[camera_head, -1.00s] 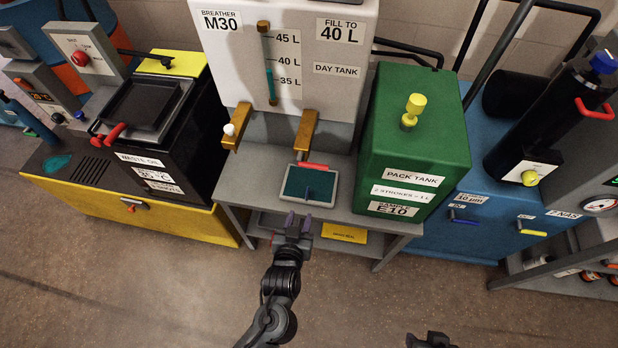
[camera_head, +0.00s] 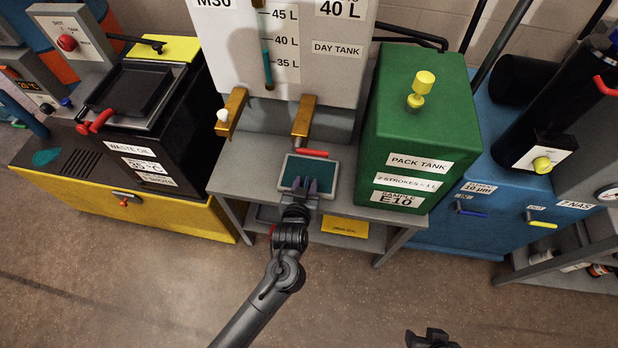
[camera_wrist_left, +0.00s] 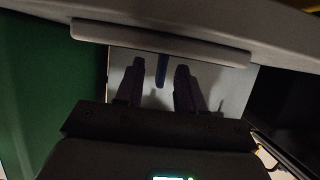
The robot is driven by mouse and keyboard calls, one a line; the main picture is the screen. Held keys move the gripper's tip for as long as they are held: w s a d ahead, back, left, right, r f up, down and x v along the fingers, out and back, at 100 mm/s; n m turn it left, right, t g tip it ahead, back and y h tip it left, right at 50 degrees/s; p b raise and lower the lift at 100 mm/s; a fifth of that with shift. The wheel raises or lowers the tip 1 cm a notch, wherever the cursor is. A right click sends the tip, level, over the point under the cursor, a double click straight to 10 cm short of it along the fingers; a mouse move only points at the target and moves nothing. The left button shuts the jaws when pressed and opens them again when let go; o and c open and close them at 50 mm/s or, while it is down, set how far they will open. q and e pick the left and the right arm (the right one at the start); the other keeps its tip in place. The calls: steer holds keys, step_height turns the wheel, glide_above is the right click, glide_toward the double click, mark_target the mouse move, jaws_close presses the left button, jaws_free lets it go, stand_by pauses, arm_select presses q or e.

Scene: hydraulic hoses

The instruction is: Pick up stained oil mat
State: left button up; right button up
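A teal mat (camera_head: 294,172) lies in a pale-rimmed tray on the grey bench, below the day tank's taps. I cannot make out stains on it. My left gripper (camera_head: 305,185) is over the tray's front edge, its two purple fingers pointing at the mat. In the left wrist view the gripper (camera_wrist_left: 160,68) is open, with a narrow blue upright tab (camera_wrist_left: 162,70) between the fingers and gaps on both sides. The fingers hide part of the mat in the head view. My right gripper (camera_head: 429,339) shows only partly at the bottom edge; its fingers are unclear.
The green pack tank (camera_head: 420,135) stands close right of the tray. Brass taps (camera_head: 304,117) and a red bar (camera_head: 312,153) are just behind it. The black waste oil unit (camera_head: 175,120) stands left, with a teal patch (camera_head: 47,157) on its cabinet. The floor in front is clear.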

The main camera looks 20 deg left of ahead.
arm_select(q)
steer(key=shift+w+f, duration=0.15)
steer(key=shift+w, duration=0.2)
steer(key=shift+s, duration=0.1)
jaws_close()
